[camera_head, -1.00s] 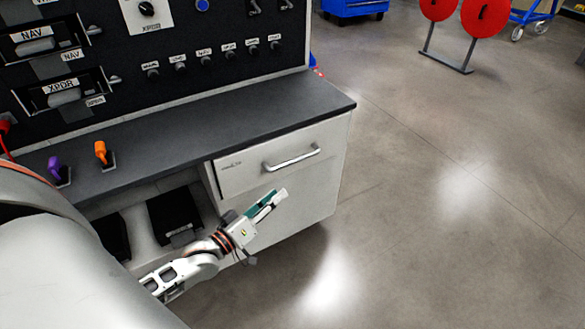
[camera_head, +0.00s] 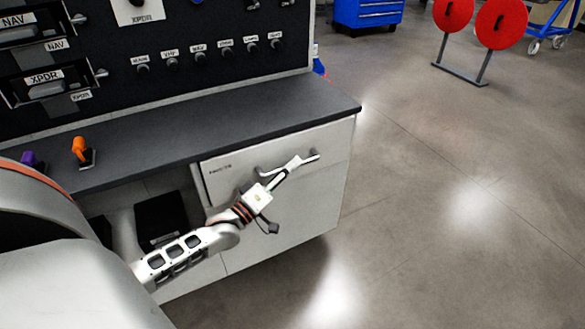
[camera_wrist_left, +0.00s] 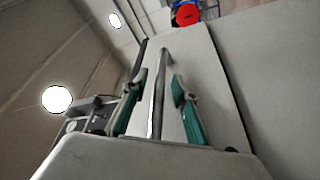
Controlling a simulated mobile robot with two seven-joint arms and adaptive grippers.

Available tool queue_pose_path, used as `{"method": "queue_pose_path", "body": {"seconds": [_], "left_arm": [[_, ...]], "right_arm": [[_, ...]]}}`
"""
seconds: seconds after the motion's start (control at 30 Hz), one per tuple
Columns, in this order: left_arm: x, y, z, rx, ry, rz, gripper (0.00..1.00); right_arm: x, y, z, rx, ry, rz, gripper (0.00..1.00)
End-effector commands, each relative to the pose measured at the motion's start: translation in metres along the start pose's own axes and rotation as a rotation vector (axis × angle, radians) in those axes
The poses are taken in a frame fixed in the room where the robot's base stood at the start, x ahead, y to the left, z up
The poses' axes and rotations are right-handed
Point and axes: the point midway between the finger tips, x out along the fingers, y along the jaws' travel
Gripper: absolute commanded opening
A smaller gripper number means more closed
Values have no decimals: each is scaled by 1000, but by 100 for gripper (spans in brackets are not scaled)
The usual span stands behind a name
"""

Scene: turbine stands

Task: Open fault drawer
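The fault drawer (camera_head: 232,181) is the white upper front of the cabinet under the dark counter, with a small label at its upper left. It looks closed, flush with the cabinet. Its metal bar handle (camera_head: 314,155) is partly hidden by my left gripper (camera_head: 292,164) in the head view. In the left wrist view the handle (camera_wrist_left: 164,62) runs between the two spread green-padded fingers of my left gripper (camera_wrist_left: 160,84). A gap shows on both sides of the bar, so the gripper is open around it. My right gripper is not in view.
The dark counter (camera_head: 235,122) overhangs the drawer. An orange lever (camera_head: 80,147) and a purple lever (camera_head: 30,160) stand on its left part. A black panel with knobs rises behind. The floor (camera_head: 440,230) to the right is clear.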

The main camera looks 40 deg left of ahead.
Motion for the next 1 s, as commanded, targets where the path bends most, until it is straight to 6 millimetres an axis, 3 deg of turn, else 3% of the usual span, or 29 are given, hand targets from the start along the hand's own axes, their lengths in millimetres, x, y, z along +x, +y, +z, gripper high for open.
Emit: {"method": "queue_pose_path", "body": {"seconds": [0.3, 0.43, 0.77, 0.9, 1.0], "left_arm": [[3, 0, 0, 0, -1, 0, 28], [3, 0, 0, 1, -1, 0, 0], [1, 7, 6, -1, 1, 2, 0], [-4, 23, 21, -3, 3, 6, 0], [-11, 39, 39, -4, 4, 8, 0]], "right_arm": [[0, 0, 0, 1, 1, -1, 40], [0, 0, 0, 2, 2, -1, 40], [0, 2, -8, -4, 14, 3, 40], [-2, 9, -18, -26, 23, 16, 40], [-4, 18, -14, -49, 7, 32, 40]]}}
